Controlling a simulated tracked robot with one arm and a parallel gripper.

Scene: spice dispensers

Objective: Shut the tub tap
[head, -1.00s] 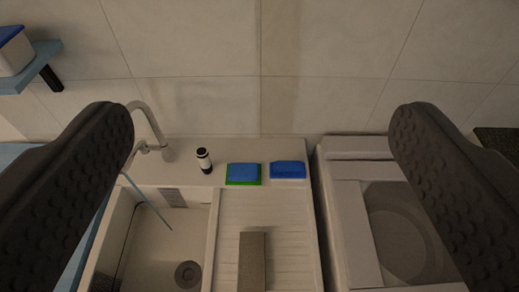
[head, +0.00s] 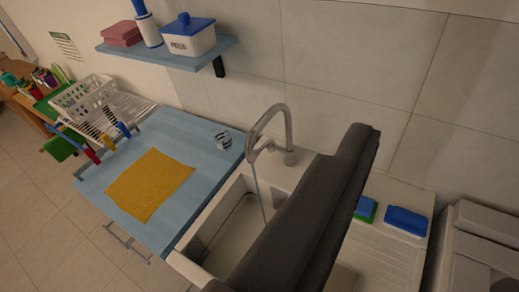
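A small lever (head: 268,147) sits low on the tap's left side, partly unclear. My gripper (head: 364,128) shows as one dark slanting shape right of the tap, over the tub and drainboard. I see no gap between fingers, and I cannot tell whether it is open. It hides the tub's right part and the drain.
A blue table (head: 190,136) with a yellow cloth (head: 150,184) and a small metal cup (head: 223,141) adjoins the tub on the left. A blue shelf (head: 130,50) holds a white tub (head: 188,38) above. A blue sponge (head: 407,220) lies on the drainboard (head: 385,256).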

